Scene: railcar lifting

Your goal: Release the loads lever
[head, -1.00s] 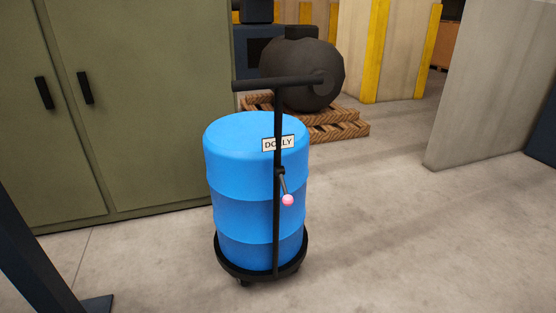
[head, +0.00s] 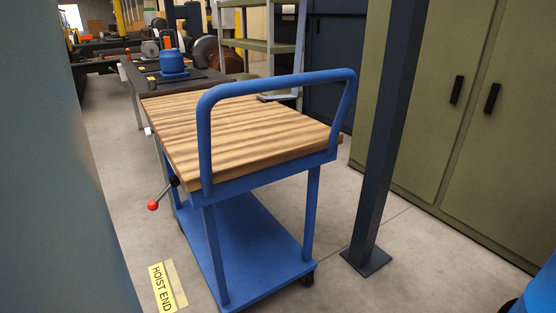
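A blue cart (head: 257,193) with a wooden top (head: 235,132) and a tubular push handle stands in the middle of the head view. A short dark lever with a red ball knob (head: 153,205) sticks out from the cart's left side, angled down and left. I cannot tell from any label whether this is the loads lever. Neither of my grippers shows in this view.
A dark blue post (head: 392,130) with a floor plate stands right of the cart, before a green cabinet (head: 449,105). A grey-blue surface fills the left edge. A yellow "HOIST END" label (head: 161,288) lies on the floor. A workbench with a blue object (head: 174,63) stands behind.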

